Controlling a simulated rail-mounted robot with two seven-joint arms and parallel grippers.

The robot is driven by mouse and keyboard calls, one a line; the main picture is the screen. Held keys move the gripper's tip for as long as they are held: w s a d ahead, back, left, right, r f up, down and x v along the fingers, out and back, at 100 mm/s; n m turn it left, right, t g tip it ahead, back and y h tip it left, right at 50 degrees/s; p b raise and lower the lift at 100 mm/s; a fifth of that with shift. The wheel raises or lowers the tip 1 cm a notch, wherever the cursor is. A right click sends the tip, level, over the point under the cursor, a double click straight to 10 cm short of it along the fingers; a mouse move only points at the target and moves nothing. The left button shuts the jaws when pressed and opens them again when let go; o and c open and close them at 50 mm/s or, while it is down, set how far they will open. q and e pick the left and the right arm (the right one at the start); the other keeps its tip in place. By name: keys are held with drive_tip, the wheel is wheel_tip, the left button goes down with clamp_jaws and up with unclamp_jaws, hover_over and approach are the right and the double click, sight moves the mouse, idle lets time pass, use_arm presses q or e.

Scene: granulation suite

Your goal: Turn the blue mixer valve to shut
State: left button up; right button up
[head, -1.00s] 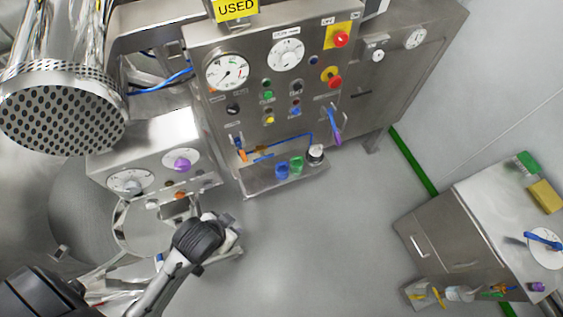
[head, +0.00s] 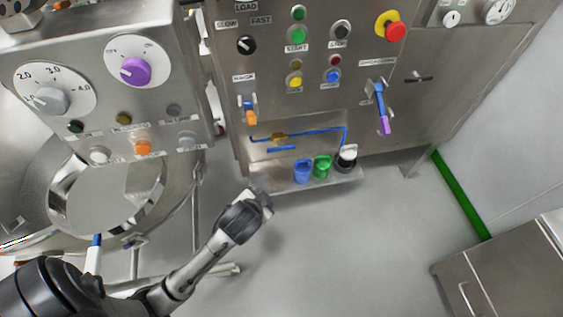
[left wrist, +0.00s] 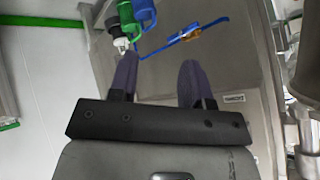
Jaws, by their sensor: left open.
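A small brass valve body (head: 279,137) sits on a thin blue line low on the steel cabinet, with a flat blue lever (head: 281,149) just below it. I take this as the blue mixer valve. The lever lies roughly along the line. In the left wrist view the brass body (left wrist: 190,35) and blue lever (left wrist: 172,41) show beyond my fingertips. My left gripper (head: 264,199) is in front of and below the valve, apart from it. Its two dark fingers (left wrist: 157,74) are open with nothing between them. My right gripper is not in view.
Blue (head: 303,172) and green (head: 322,167) cups and a black-and-white item (head: 346,158) stand on a ledge (head: 290,190) below the line. A blue handle with purple end (head: 381,108) juts out to the right. A steel bowl (head: 105,190) is at left.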

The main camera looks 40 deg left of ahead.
use_arm(q)
drive_tip(key=w+a+f+m+t+y+b, duration=0.1)
drive_tip(key=w+a+f+y+b, duration=0.1)
drive_tip(key=w+a+f+b, duration=0.3)
drive_tip(key=w+a+f+m+t+y+b, duration=0.1)
drive_tip(key=w+f+y+b, duration=0.15)
drive_tip(key=f+b, duration=0.55)
drive_tip(key=m+t+b, duration=0.2)
drive_tip(key=m+t, duration=0.4)
drive_tip(key=m, duration=0.2)
approach(281, 150)
drive_tip(key=shift+y, duration=0.45)
drive_tip(key=b+x, duration=0.4)
drive_tip(key=x, duration=0.6)
drive_tip(key=shift+w+f, duration=0.2)
drive_tip(key=shift+w, duration=0.25)
drive_tip(key=shift+c, duration=0.4)
clamp_jaws()
